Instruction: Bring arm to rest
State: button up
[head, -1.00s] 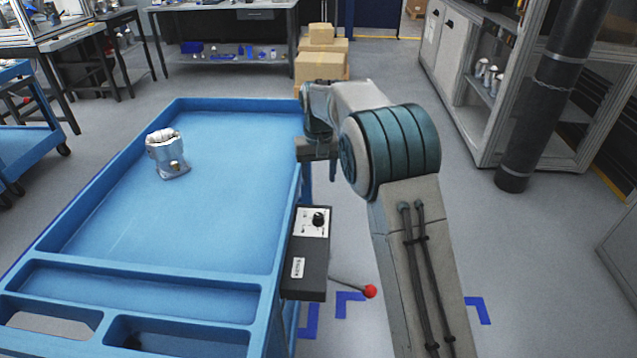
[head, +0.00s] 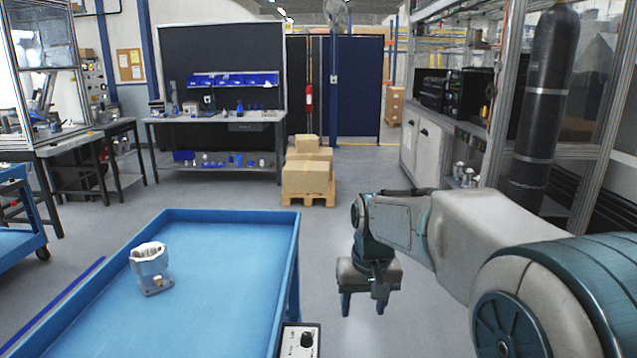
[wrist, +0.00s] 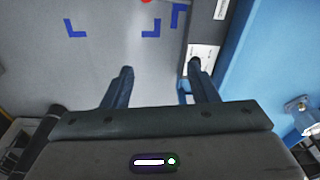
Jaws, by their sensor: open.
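My gripper (head: 362,303) hangs to the right of the blue cart, pointing down over the grey floor, apart from the cart. In the wrist view my gripper (wrist: 160,80) shows two spread fingers with nothing between them but floor. The arm is bent, with its upper links at the right of the head view. A silvery machined housing (head: 150,268) stands upright on the blue cart's top (head: 215,290), toward its left side. The housing also shows partly at the right edge of the wrist view (wrist: 300,110).
A control box (head: 299,340) with a knob is fixed to the cart's right side. Cardboard boxes (head: 307,175) sit on a pallet behind. A workbench (head: 215,119) stands at the back, and a dark cylinder (head: 543,100) with cabinets at the right. Floor around the gripper is clear.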

jog(key=s+d+f, duration=0.1)
jog(key=s+d, duration=0.2)
jog(key=s, duration=0.6)
jog(key=s+d+f+m+t+p, duration=0.1)
jog(key=s+d, duration=0.2)
jog(key=s, duration=0.7)
jog(key=shift+d, duration=0.15)
